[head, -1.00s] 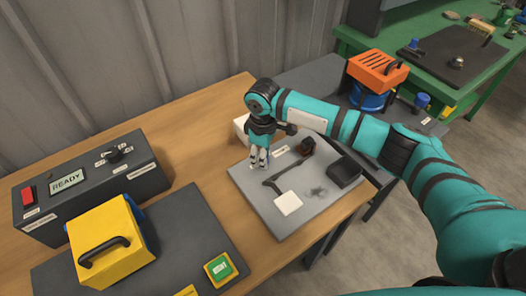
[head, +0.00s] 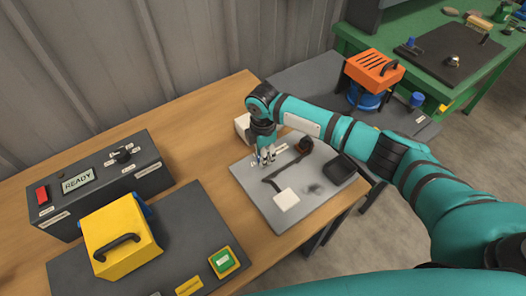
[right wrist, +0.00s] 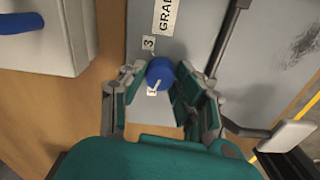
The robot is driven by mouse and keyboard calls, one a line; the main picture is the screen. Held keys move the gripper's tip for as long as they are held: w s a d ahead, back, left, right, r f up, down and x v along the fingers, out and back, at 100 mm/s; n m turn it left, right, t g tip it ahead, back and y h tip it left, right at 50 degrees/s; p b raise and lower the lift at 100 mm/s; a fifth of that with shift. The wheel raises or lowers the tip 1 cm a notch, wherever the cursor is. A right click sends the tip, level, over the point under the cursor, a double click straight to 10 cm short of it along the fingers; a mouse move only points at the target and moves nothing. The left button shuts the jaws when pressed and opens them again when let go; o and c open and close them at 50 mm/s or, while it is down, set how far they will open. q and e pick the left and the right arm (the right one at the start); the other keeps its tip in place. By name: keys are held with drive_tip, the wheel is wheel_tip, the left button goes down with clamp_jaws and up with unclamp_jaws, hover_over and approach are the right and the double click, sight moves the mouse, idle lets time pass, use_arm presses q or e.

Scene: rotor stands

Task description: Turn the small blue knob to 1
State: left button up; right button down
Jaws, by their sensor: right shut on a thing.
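The small blue knob (right wrist: 160,73) sits on a grey panel (right wrist: 200,22), seen in the right wrist view. A label with a 3 (right wrist: 149,43) is just above it, and a white mark on the knob points down and slightly left. Another small label below the knob is partly covered and I cannot read it. My right gripper (right wrist: 160,80) is shut on the knob, with fingers on both sides. In the head view my right gripper (head: 266,158) points down at the panel's left part and hides the knob. My left gripper is not in view.
A thin dark bar (head: 285,175), a white pad (head: 286,200) and a black block (head: 340,171) are on the same panel. A white box (head: 242,126) stands behind the gripper. A yellow box (head: 120,235) and a dark READY unit (head: 100,180) are at left.

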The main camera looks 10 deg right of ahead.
drive_tip(key=shift+r+n, duration=0.1)
drive_tip(key=shift+n, duration=0.6)
drive_tip(key=c, duration=1)
unclamp_jaws()
drive_tip(key=shift+o, duration=0.2)
wheel_tip(320, 180, up, 12)
